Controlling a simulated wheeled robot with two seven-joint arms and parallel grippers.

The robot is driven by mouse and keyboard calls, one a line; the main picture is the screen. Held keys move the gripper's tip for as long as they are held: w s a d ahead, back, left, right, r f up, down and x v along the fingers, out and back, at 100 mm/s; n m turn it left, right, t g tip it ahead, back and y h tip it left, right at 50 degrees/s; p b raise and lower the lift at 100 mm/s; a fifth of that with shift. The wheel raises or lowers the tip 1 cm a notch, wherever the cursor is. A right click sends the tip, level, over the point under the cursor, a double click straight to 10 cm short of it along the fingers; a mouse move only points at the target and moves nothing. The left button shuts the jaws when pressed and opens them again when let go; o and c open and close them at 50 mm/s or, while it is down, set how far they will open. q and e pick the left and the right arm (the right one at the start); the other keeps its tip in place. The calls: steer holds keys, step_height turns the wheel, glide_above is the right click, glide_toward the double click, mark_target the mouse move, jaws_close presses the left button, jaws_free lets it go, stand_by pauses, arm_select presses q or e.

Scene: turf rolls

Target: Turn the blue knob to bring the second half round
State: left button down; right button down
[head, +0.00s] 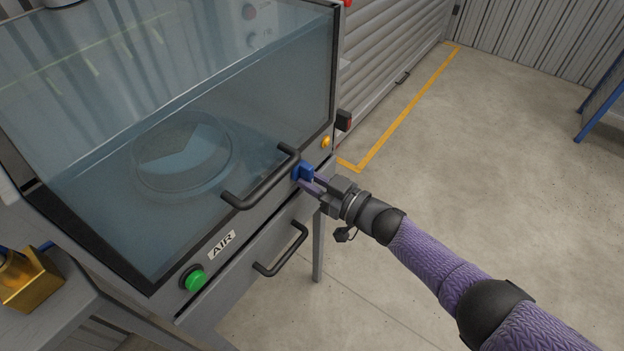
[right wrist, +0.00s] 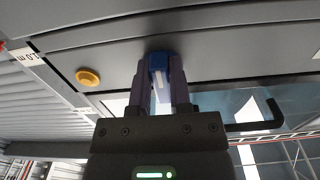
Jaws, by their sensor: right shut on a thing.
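The blue knob (head: 303,171) sits on the front panel of a grey cabinet with a glass window, right of the black window handle. My right gripper (head: 311,181) is at the knob, its fingers shut on it. In the right wrist view the knob (right wrist: 158,64) shows between the two purple fingers (right wrist: 159,85), with a pale mark on it. Behind the glass a round turntable (head: 183,155) lies inside the cabinet, with a lighter, angular patch on it. Glare on the glass blurs its details. My left gripper is not in view.
A black handle (head: 262,184) juts out close left of the knob, and a drawer handle (head: 281,250) is below. A yellow button (head: 325,142) is at upper right, a green button (head: 194,279) at lower left. A gold box (head: 30,281) stands at far left.

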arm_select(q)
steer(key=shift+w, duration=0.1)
arm_select(e)
steer(key=c, duration=0.6)
jaws_free()
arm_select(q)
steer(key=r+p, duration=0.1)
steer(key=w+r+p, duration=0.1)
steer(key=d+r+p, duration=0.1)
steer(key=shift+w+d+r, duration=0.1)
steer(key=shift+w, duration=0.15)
arm_select(e)
steer(key=shift+o, duration=0.2)
steer(key=v, duration=1)
steer(key=shift+f, duration=0.1)
